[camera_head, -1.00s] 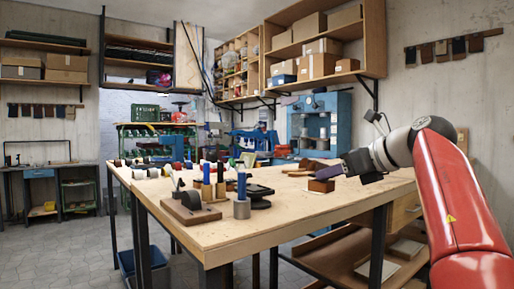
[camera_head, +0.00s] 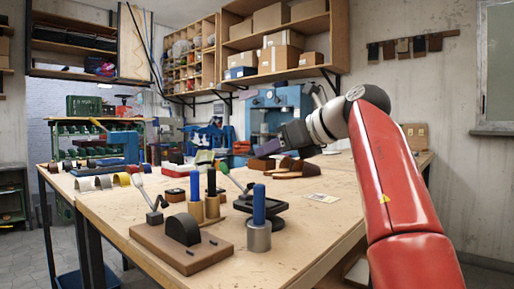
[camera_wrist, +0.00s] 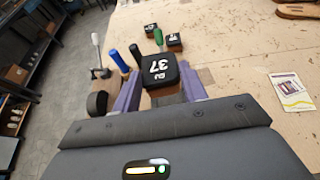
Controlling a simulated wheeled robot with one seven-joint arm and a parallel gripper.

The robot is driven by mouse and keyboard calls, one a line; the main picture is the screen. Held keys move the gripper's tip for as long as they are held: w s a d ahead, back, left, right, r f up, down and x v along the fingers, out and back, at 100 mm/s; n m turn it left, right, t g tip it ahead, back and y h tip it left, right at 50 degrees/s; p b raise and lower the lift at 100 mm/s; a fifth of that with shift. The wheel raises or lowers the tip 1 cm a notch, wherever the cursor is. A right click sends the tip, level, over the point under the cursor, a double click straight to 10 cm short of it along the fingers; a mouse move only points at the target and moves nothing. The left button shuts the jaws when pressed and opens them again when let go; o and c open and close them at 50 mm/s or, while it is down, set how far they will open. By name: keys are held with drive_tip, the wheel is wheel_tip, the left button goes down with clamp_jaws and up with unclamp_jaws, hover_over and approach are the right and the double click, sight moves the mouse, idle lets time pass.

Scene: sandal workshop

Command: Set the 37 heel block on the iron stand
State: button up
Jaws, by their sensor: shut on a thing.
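My gripper (camera_head: 262,147) reaches out over the table in the head view, its purple fingers pointing left. In the wrist view the two purple fingers (camera_wrist: 160,92) are shut on the 37 heel block (camera_wrist: 160,69), a dark block with a white 37 on its black face. A low black stand (camera_head: 264,206) with a flat top, likely the iron stand, is on the table in the head view, behind a metal cup holding a blue-handled tool. My gripper is beyond it and apart from it. I cannot make out the stand in the wrist view.
A metal cup (camera_head: 258,237) and a wooden board (camera_head: 178,252) with a black arch stand near the front. Upright tools stand left of the stand. Brown sandal parts (camera_head: 293,168) and a card (camera_head: 321,198) lie to the right. Two other labelled blocks (camera_wrist: 174,40) show in the wrist view.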

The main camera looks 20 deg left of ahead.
drive_tip(key=shift+d+f, duration=0.1)
drive_tip(key=shift+f, duration=3.2)
drive_tip(key=shift+f+b, duration=0.55)
drive_tip(key=shift+f, duration=0.1)
drive_tip(key=o, duration=1.1)
drive_tip(key=shift+o, duration=0.2)
